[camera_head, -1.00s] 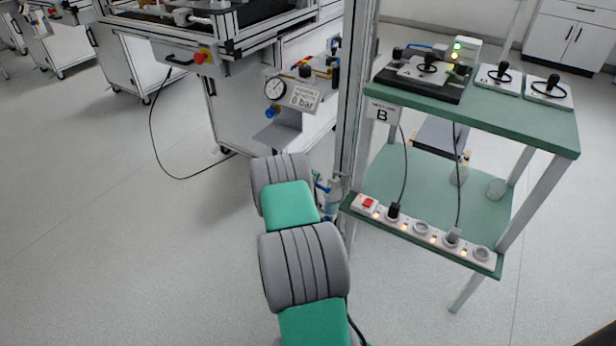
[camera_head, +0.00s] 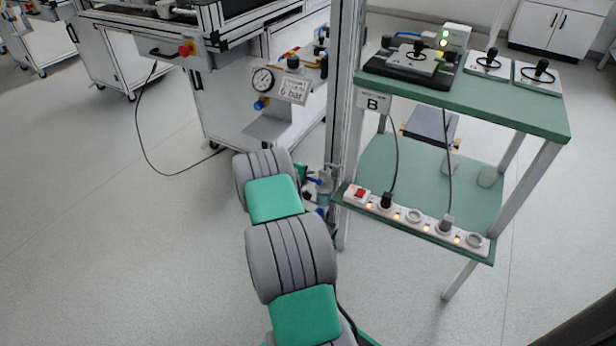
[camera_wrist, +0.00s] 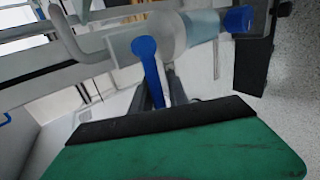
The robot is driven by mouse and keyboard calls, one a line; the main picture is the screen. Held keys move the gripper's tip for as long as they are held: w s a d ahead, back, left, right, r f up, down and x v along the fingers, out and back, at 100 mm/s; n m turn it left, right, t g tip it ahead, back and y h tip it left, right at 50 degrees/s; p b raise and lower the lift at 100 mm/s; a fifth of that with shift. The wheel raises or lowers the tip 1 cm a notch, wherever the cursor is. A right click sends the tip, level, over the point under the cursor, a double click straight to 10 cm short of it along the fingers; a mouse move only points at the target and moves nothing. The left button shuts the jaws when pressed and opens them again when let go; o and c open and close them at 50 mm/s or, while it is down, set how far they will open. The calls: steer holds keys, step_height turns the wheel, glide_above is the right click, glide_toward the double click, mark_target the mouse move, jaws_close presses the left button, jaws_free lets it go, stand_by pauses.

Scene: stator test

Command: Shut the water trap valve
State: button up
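The water trap (camera_head: 324,186) is a small grey-and-blue unit beside the aluminium post, just right of my arm in the head view. In the wrist view its pale clear body (camera_wrist: 165,38) lies sideways, with a blue end (camera_wrist: 238,19) at right. The blue valve lever (camera_wrist: 146,55) points down the picture towards my gripper (camera_wrist: 163,88). The two grey fingers stand close on either side of the lever's narrow end. I cannot tell whether they touch it.
The aluminium post (camera_head: 346,100) stands close to the trap. A green-topped trolley (camera_head: 500,105) with a socket strip (camera_head: 415,216) is to the right. A pressure gauge (camera_head: 262,80) and sign sit on the machine behind. The floor at left is clear, apart from a black cable (camera_head: 143,130).

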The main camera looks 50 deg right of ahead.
steer(key=shift+o, duration=1.2)
steer(key=shift+a+r, duration=0.1)
steer(key=shift+r, duration=0.05)
steer(key=p+v, duration=0.3)
steer(key=v, duration=0.4)
steer(key=shift+a, duration=0.3)
steer(key=shift+r, duration=0.1)
